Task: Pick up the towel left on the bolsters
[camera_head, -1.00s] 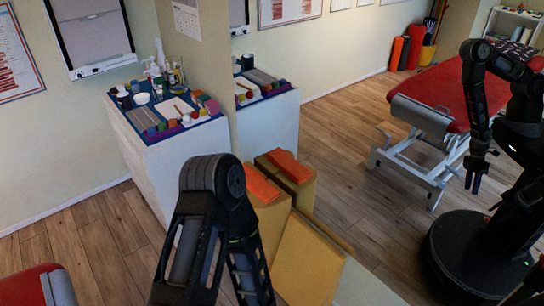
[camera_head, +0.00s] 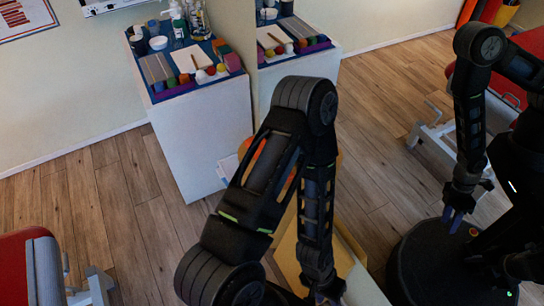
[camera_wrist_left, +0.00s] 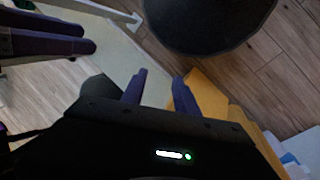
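The orange towel (camera_head: 258,152) lies on the yellow bolsters (camera_head: 286,258), mostly hidden behind my left arm in the head view. My left gripper (camera_head: 325,296) hangs at the bottom edge of the head view, in front of the lower bolster part. In the left wrist view my left gripper (camera_wrist_left: 159,88) has its purple fingers apart with nothing between them. The yellow bolster (camera_wrist_left: 208,98) is just right of them. A second pair of purple fingers is at upper left there, probably my right gripper (camera_wrist_left: 92,38); its opening is unclear.
A white cabinet (camera_head: 205,135) with bottles, blocks and balls stands behind the bolsters. A mirror beside it reflects the cabinet and my own body at right. A red padded seat (camera_head: 18,270) is at lower left. Wooden floor (camera_head: 110,210) between is clear.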

